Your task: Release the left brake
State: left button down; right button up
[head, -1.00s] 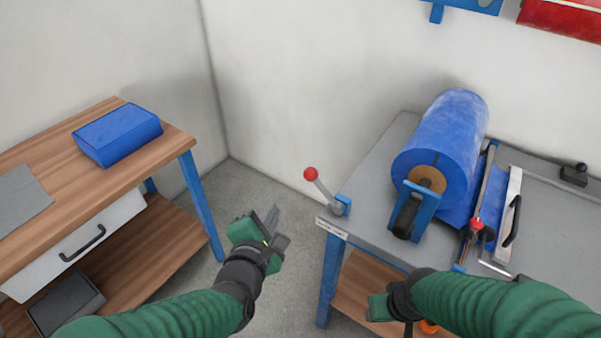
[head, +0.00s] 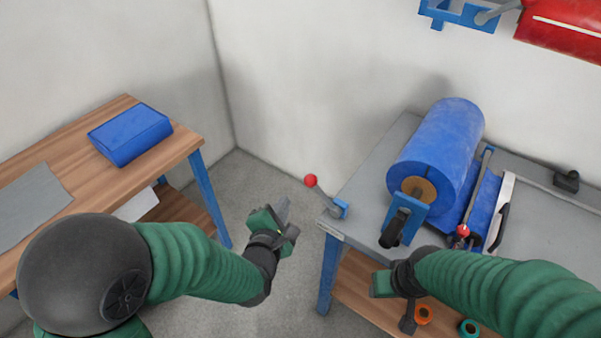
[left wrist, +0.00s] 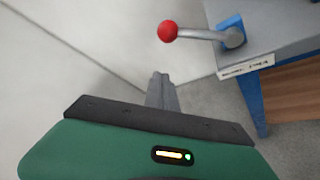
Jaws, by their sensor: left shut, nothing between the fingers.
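The brake lever is a grey rod with a red ball knob (head: 311,181), mounted by a blue bracket (head: 341,208) at the left corner of the grey workbench (head: 372,180). The lever leans out to the left, past the bench edge. In the left wrist view the red knob (left wrist: 167,31) is above the fingers. My left gripper (head: 284,212) is shut and empty, left of and below the knob, apart from it. Its fingertips (left wrist: 160,78) point towards the lever side. My right gripper (head: 375,284) is in front of the bench; its fingers are not clear.
A blue roll (head: 440,150) sits on the bench, with a black-handled blue bracket (head: 405,215) before it. A wooden table (head: 95,178) with a blue box (head: 130,134) stands at left. Open floor (head: 215,290) lies between table and bench.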

aim_at(323, 196)
pick_arm(q)
jog(key=w+d, duration=0.4)
jog(key=w, duration=0.1)
jog(key=shift+w, duration=0.15)
pick_arm(e)
jog(key=shift+a+f, duration=0.15)
jog(key=shift+f, duration=0.2)
pick_arm(q)
jog(key=shift+a, duration=0.15)
jog(key=shift+w+r, duration=0.1)
pick_arm(e)
jog(key=shift+s, duration=0.1)
